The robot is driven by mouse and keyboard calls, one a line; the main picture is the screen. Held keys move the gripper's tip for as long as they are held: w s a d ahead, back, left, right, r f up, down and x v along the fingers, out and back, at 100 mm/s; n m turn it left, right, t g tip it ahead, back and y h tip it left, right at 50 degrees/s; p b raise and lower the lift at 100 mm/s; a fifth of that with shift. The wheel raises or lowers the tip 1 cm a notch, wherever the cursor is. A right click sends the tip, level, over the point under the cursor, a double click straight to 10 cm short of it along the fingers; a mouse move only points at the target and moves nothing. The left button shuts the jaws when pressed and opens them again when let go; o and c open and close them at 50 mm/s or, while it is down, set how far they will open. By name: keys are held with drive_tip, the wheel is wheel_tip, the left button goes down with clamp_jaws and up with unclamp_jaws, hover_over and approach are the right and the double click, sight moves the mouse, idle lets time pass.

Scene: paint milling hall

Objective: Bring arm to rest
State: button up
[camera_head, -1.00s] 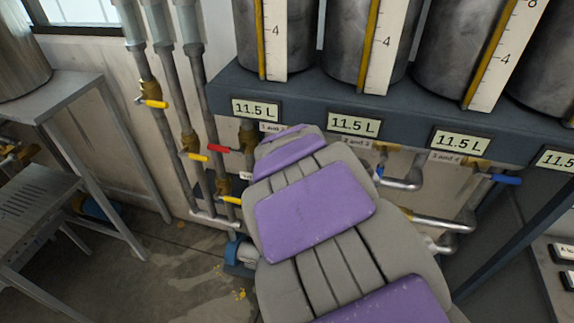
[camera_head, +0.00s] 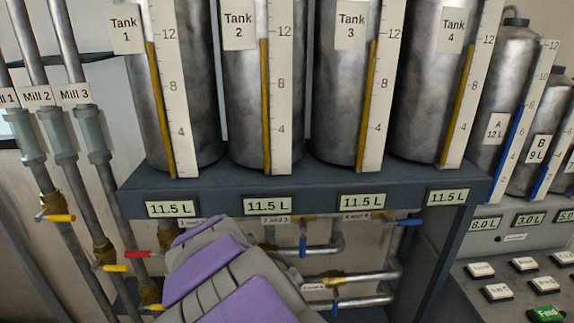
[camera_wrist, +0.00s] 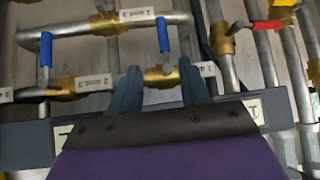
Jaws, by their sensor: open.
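My arm (camera_head: 215,265), purple and grey, reaches up from the bottom of the head view toward the shelf front below the tanks. Its far end overlaps the labels and pipes under the shelf, and the gripper's fingers are hidden there. In the wrist view my gripper (camera_wrist: 159,84) shows two dark blue-grey fingers standing apart, with nothing held between them. Behind the fingers are a brass valve fitting (camera_wrist: 160,74) and pipes. I cannot tell whether the fingers touch them.
Tanks 1 (camera_head: 185,90), 2 (camera_head: 265,90), 3 (camera_head: 350,90) and 4 (camera_head: 435,85) stand on a dark shelf (camera_head: 300,183). Valve pipes with a red handle (camera_head: 137,254) and a blue handle (camera_head: 303,247) run below. A button panel (camera_head: 505,275) is at right.

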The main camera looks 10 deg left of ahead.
drive_tip(key=s+d+f+m+g+h, duration=0.15)
drive_tip(key=s+d, duration=0.35)
drive_tip(key=d, duration=1)
drive_tip(key=s+d+f+m+g+h, duration=0.1)
drive_tip(key=s+d+m+g+h, duration=0.3)
drive_tip(key=d, duration=1)
drive_tip(key=s+d+f+g+y, duration=0.1)
drive_tip(key=s+d, duration=0.3)
drive_tip(key=s, duration=0.7)
drive_tip(key=s+d+f+g+y, duration=0.1)
drive_tip(key=s+d+g, duration=0.2)
drive_tip(key=s, duration=0.9)
drive_tip(key=shift+d+f+n, duration=0.4)
drive_tip(key=shift+d+n, duration=0.05)
drive_tip(key=shift+d, duration=0.35)
drive_tip(key=shift+d+g, duration=0.1)
drive_tip(key=shift+g, duration=0.15)
